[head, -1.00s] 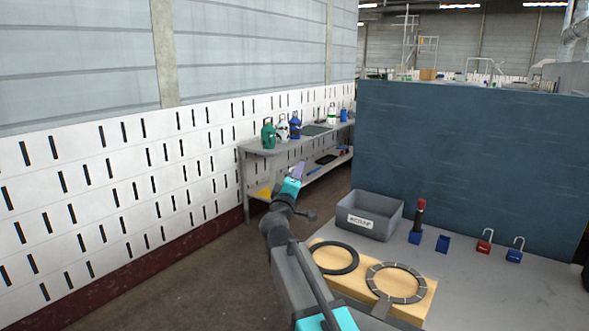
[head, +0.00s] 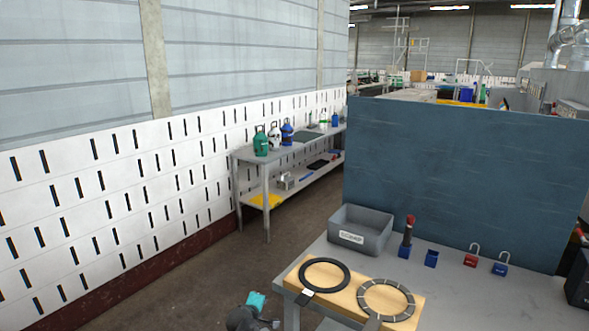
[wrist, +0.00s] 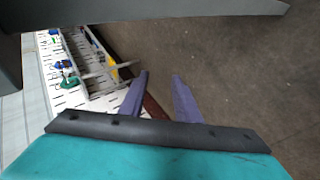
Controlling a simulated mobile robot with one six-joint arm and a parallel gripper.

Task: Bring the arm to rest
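My arm shows at the bottom of the head view, low beside the near table, with a teal part (head: 256,301) at its upper end. The fingertips cannot be made out there. In the wrist view my gripper (wrist: 160,84) has two purple fingers standing apart with a clear gap between them. Nothing is between the fingers; only floor and a dark red wall base show behind them.
The near table (head: 450,290) holds a grey bin (head: 360,230), a wooden board with two rings (head: 325,275), small blue holders and padlocks. A blue panel (head: 460,180) stands behind. A bench with bottles (head: 290,150) lines the white wall. The floor between is open.

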